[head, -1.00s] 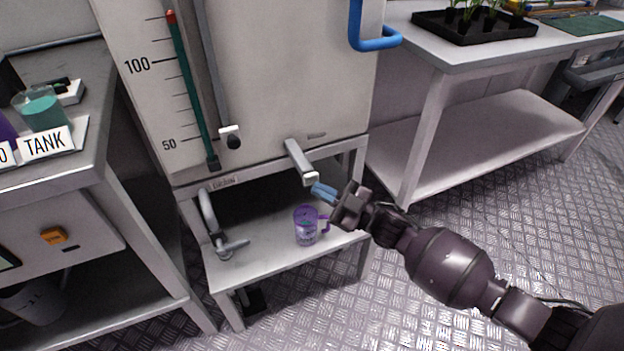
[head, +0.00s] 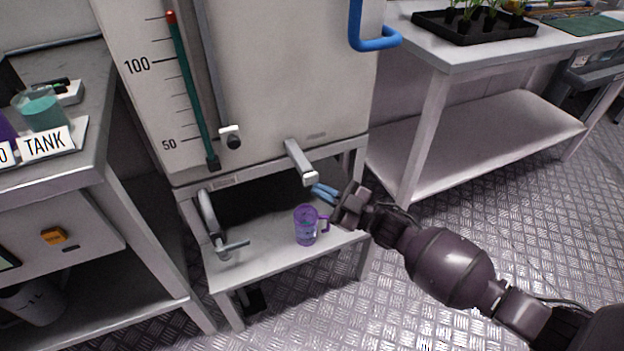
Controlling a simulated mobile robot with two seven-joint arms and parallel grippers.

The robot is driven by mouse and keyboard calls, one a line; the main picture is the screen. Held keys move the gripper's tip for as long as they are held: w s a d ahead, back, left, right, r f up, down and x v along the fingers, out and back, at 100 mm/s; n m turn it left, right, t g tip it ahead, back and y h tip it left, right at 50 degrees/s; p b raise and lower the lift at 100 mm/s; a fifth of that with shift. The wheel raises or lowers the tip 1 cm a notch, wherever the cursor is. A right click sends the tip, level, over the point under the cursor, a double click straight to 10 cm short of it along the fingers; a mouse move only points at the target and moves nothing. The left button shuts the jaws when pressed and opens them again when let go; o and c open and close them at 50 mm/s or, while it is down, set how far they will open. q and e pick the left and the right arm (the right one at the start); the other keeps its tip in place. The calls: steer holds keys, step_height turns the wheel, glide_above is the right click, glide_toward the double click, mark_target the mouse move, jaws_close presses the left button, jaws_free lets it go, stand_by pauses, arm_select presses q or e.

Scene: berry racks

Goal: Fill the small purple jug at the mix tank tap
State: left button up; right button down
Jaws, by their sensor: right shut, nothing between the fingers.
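The small purple jug (head: 305,229) stands upright on the low shelf under the mix tank (head: 270,80), its handle to the right. A little teal shows inside it; I cannot tell its level. A squared metal tap piece (head: 300,163) sticks out from the tank's lower front, above the jug. My right gripper (head: 319,190) is shut and empty, its blue fingertips close beside and just below the end of that piece; I cannot tell if they touch. My left gripper is not in view.
A curved metal pipe with a handle (head: 222,243) stands on the left of the shelf. A side bench at left holds a beaker of teal liquid (head: 42,110) and a TANK sign (head: 46,143). A white table (head: 470,58) with a plant tray stands at right.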

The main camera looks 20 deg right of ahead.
steer(key=shift+w, duration=0.2)
stand_by(0.4)
steer(key=shift+w, duration=0.25)
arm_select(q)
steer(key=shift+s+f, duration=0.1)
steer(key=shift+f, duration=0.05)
arm_select(e)
steer(key=shift+w, duration=0.55)
stand_by(0.8)
stand_by(0.3)
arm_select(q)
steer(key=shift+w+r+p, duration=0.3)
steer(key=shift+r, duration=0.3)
arm_select(e)
steer(key=shift+s, duration=1)
arm_select(q)
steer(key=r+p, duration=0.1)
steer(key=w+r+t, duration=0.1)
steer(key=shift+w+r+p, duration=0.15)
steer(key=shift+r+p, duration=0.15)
steer(key=shift+p, duration=0.05)
arm_select(e)
steer(key=s, duration=0.5)
